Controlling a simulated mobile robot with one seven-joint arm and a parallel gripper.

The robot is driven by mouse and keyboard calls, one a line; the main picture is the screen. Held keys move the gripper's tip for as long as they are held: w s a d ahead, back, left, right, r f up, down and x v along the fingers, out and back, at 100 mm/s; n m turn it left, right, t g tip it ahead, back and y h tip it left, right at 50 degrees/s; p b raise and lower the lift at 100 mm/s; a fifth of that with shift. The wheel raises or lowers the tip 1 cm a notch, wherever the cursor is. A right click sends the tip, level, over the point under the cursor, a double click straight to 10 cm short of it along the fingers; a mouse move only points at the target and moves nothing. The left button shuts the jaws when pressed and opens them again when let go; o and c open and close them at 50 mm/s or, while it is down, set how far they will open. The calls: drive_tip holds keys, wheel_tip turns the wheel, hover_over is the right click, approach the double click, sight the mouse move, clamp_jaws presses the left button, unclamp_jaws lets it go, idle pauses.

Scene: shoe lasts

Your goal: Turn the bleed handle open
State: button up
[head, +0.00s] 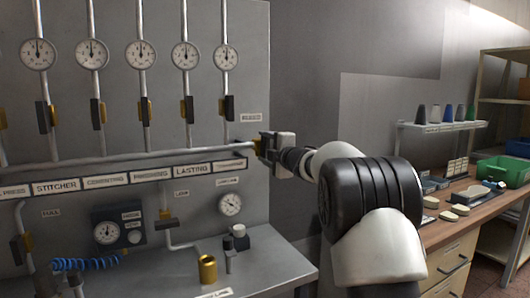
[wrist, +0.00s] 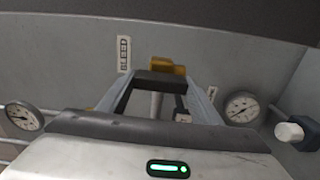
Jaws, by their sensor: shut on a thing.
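The bleed valve has a brass body (wrist: 167,65) beside the BLEED label (wrist: 124,53) in the wrist view. Its dark handle (wrist: 158,80) lies crosswise between my gripper's fingertips (wrist: 160,86), which are shut on it. In the head view my gripper (head: 266,148) is at the right end of the horizontal pipe, at the panel's right edge. A bit of the brass body (head: 257,144) shows there; the handle is mostly hidden behind the gripper.
Dial gauges (head: 185,56) and black-handled valves (head: 187,110) line the panel left of my gripper. A bench (head: 250,270) below carries a brass cup (head: 207,268) and a small dark-bodied fixture (head: 239,238). A wooden worktable (head: 470,225) stands at the right.

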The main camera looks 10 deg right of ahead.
drive_tip(key=shift+n, duration=0.3)
idle(0.4)
drive_tip(key=o, duration=1.1)
drive_tip(key=shift+c, duration=0.2)
drive_tip(key=v, duration=1.7)
drive_tip(key=shift+s+b, duration=0.2)
drive_tip(key=shift+b, duration=0.25)
